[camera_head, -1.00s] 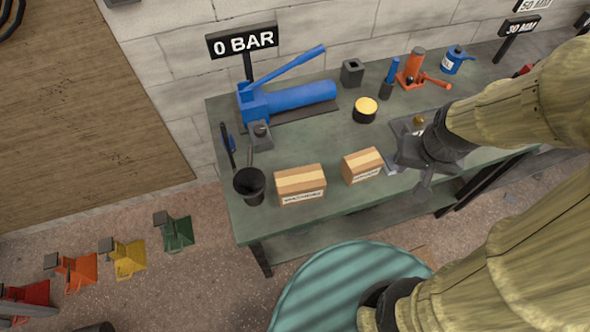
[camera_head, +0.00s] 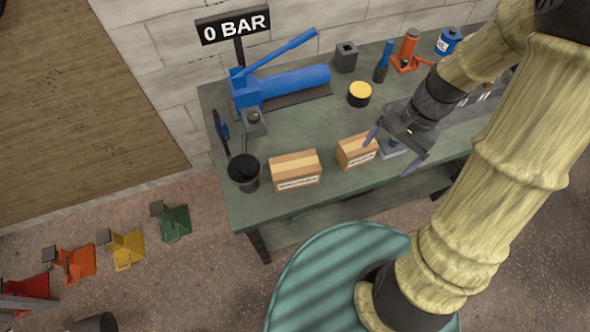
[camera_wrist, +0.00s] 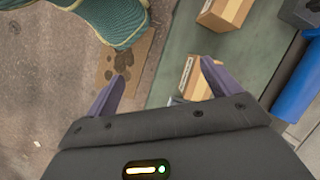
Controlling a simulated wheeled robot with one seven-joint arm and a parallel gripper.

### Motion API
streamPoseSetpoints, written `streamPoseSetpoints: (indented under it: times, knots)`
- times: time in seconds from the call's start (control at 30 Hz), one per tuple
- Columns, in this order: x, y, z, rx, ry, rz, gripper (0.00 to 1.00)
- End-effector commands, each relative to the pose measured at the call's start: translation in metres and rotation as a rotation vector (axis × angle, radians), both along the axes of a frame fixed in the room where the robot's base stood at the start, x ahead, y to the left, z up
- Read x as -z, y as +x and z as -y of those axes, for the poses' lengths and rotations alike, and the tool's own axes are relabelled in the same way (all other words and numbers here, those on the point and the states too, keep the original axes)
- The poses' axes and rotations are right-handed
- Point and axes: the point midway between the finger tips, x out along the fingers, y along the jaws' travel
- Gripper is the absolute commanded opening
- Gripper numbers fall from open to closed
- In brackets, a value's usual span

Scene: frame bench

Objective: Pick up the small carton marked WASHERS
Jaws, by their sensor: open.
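Two brown cartons with tan tape and white labels stand on the green bench. The smaller carton (camera_head: 357,151) is nearer the middle; the larger carton (camera_head: 296,171) is to its left. The label print is too small to read surely. My gripper (camera_head: 393,150) is open and empty, just right of the smaller carton, with one finger overlapping its right edge in the head view. In the wrist view, my gripper (camera_wrist: 163,70) shows the smaller carton (camera_wrist: 194,80) by the right finger, partly hidden, and the larger carton (camera_wrist: 224,12) at the top.
The green bench (camera_head: 210,120) holds a blue hand pump (camera_head: 290,85) behind the cartons, a black cup (camera_head: 243,172) at left, a yellow-topped tin (camera_head: 359,94), and an orange jack (camera_head: 409,52) at the back. The bench between cartons and pump is clear.

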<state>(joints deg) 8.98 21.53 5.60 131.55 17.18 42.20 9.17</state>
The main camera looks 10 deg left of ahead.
Motion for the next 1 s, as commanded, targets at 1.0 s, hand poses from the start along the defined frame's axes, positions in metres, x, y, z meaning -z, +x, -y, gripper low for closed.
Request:
streamPoseSetpoints:
  times: [1.0]
  knots:
    - [0.041,0.059,-0.055,0.528,0.548,-0.693,0.89]
